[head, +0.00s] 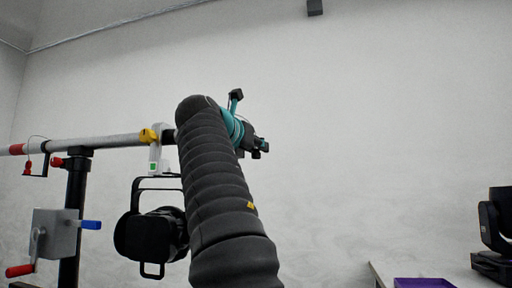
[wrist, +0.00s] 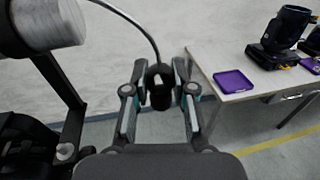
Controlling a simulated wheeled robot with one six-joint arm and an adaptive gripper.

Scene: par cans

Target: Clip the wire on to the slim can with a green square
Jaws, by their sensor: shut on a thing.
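The slim can (head: 150,235) is black and hangs in its yoke from the bar, left of my arm. Its white clamp carries a green square (head: 153,167). My gripper (head: 258,147) is right of the bar's visible part, partly hidden by my arm. In the wrist view my gripper (wrist: 160,76) is shut on the black end piece (wrist: 160,92) of the wire (wrist: 135,22). The wire arcs up and left out of that view. A black can body (wrist: 22,145) shows at the lower left there, apart from my fingers.
The grey bar (head: 110,141) runs left on a black stand (head: 73,205) with a crank box (head: 55,233). Its end (wrist: 55,22) is near my gripper's left. A table (wrist: 213,77) at right holds a purple tray (wrist: 233,82) and a black moving-head light (wrist: 275,40).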

